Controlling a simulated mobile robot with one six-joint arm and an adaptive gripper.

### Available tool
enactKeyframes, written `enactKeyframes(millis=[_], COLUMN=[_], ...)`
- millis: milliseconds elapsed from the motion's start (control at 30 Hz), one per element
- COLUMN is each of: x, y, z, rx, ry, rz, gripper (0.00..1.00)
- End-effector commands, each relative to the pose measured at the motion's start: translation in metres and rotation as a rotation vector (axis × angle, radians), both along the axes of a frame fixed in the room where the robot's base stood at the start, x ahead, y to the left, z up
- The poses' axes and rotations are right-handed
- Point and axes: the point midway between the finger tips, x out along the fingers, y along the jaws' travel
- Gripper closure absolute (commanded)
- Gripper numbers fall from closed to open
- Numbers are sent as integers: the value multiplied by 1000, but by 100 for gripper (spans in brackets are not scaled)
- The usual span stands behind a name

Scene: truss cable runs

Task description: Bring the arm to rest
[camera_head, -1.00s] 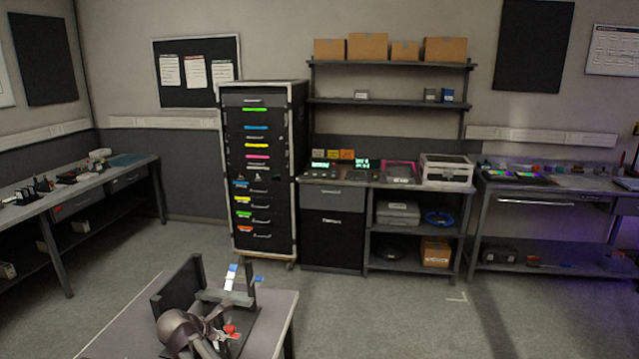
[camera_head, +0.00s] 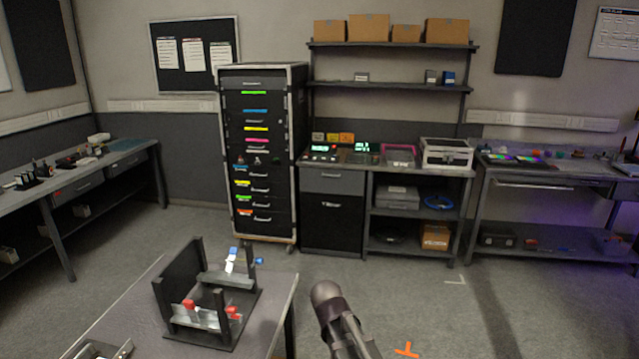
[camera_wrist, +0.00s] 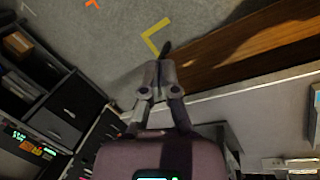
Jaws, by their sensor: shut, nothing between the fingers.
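My gripper (camera_wrist: 158,68) shows in the wrist view with its two fingers together and nothing between them. It points over bare floor, apart from any object. In the head view, part of my arm (camera_head: 338,318) rises from the bottom edge, just right of the small table (camera_head: 272,318). I cannot make out the fingers there. A black frame fixture (camera_head: 180,277) stands on that table, with red pieces (camera_head: 233,312) at its front and white and blue pieces (camera_head: 232,260) at its back. My arm is clear of the fixture.
A drawer cabinet (camera_head: 264,160) and a workbench with shelves (camera_head: 340,184) stand along the back wall. Other benches stand at left (camera_head: 80,185) and right (camera_head: 560,187). The floor between is open, with an orange mark (camera_head: 406,349) near the bottom edge.

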Motion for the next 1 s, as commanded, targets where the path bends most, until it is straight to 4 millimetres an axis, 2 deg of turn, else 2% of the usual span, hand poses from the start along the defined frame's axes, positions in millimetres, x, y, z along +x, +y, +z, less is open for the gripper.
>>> enactKeyframes(millis=[33, 200, 400, 500, 700, 1000], x=[-9, -32, -59, -69, -79, -80], y=[-16, -55, -92, -105, -116, -117], z=[-1, -4, -6, -6, -6, -6], rx=[26, 106, 193, 225, 256, 261], ry=[4, 19, 39, 47, 59, 59], rz=[-73, -315, -585, -689, -797, -811], gripper=[100, 100, 100, 100, 100, 100])
